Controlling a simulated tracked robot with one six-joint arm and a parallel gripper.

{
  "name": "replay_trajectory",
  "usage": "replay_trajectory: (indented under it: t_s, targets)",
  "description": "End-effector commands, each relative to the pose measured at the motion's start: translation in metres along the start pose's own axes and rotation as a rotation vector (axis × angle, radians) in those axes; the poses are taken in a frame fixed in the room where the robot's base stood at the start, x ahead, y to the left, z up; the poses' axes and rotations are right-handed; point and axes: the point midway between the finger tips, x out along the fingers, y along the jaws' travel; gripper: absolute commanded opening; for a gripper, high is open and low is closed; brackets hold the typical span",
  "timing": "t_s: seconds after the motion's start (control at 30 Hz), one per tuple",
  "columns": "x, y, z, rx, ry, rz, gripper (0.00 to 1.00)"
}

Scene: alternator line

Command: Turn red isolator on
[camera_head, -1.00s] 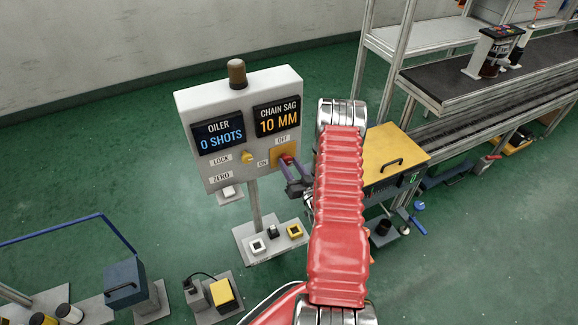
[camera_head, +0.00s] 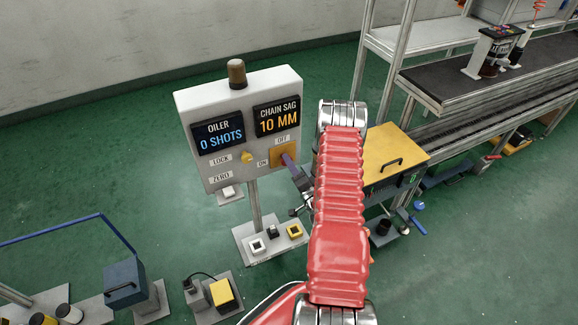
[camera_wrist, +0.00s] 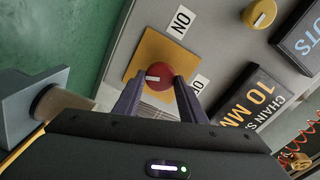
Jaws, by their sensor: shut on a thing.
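The red isolator knob (camera_wrist: 162,72) sits on a yellow plate (camera_head: 276,152) on the front of a grey panel (camera_head: 222,101). In the wrist view the knob has a white pointer mark towards its left side. The ON label (camera_wrist: 181,21) and the OFF label (camera_wrist: 198,85) are beside the plate. My gripper (camera_wrist: 158,79) is shut on the knob, one purple finger on each side. In the head view my gripper (camera_head: 288,160) reaches the plate from the right, and its fingers hide most of the knob.
A yellow selector (camera_head: 246,157) and the OILER screen (camera_head: 218,134) are left of the knob; the CHAIN SAG screen (camera_head: 277,117) is above. A yellow-topped box (camera_head: 390,150) stands right of my arm. Buttons on a base (camera_head: 272,231) are below.

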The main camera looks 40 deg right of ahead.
Motion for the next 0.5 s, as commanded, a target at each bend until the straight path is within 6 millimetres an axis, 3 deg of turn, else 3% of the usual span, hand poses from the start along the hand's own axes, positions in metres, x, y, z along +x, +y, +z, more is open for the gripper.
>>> replay_trajectory:
  t_s: [0.5]
  targets:
    - [0.0002, 0.0033, 0.0009, 0.342, -0.001, 0.005, 0.15]
